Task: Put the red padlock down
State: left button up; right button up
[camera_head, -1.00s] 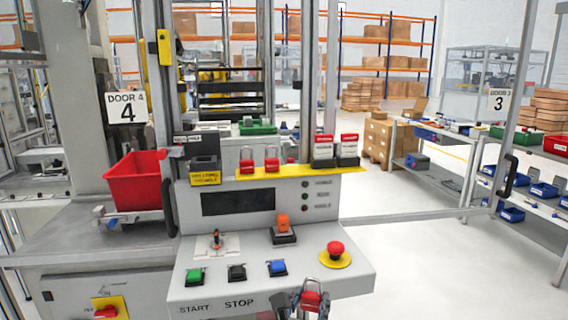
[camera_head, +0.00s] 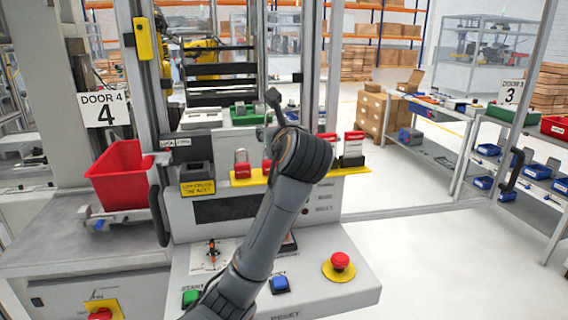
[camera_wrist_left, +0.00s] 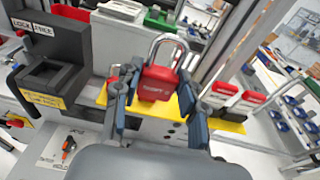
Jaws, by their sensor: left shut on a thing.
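A red padlock with a silver shackle shows in the left wrist view (camera_wrist_left: 158,82), upright between the fingers of my left gripper (camera_wrist_left: 157,88), which is shut on it. Beyond it runs the yellow shelf (camera_wrist_left: 228,126), which also shows in the head view (camera_head: 350,170). I cannot tell whether the padlock touches the shelf. In the head view my left arm reaches up over the console and hides the held padlock and most of the gripper. Another red padlock (camera_head: 241,163) stands on the shelf's left part; a red bit beside it is mostly covered by my wrist. My right gripper is not in view.
Red-and-white tags (camera_head: 354,144) stand at the shelf's right end. A dark lock box (camera_head: 197,172) is to the left, with a red bin (camera_head: 122,178) farther left. Below are the console's buttons and a red emergency stop (camera_head: 340,261). A metal post rises behind the shelf.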

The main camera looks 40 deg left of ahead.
pick_arm(q)
jog(key=w+f+p, duration=0.1)
jog(key=w+f, duration=0.2)
jog(key=w, duration=0.1)
jog(key=w+f, duration=0.3)
jog(key=w+a+f+p, duration=0.1)
jog(key=w+f, duration=0.2)
jog(key=w, duration=0.1)
jog(key=shift+w+p, duration=0.3)
jog(key=shift+w, duration=0.05)
jog(key=shift+w+f+p, duration=0.1)
jog(key=shift+f+p, duration=0.5)
jog(key=shift+f, duration=1)
jog(key=shift+f, duration=0.1)
jog(key=o, duration=1.2)
